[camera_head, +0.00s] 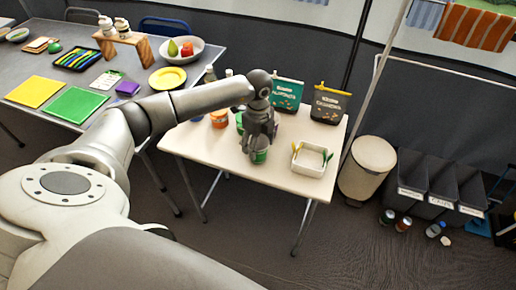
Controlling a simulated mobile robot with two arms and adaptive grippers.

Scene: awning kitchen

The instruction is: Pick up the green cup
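A green cup (259,156) stands low under my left gripper (258,147), near the front of the small light table. Its upper part is hidden by the gripper's dark fingers. The gripper points down with its fingertips at the cup; I cannot tell whether they press on it or are just around it. Another green item (239,121) shows partly behind the gripper, next to an orange cup (219,118). My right gripper is out of view.
On the light table (200,145) are a white tray (310,160) with utensils, a teal bag (288,94) and a dark bag (328,105). A grey table (140,60) with plates and boards stands to the left. A bin (367,168) stands right of the light table.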

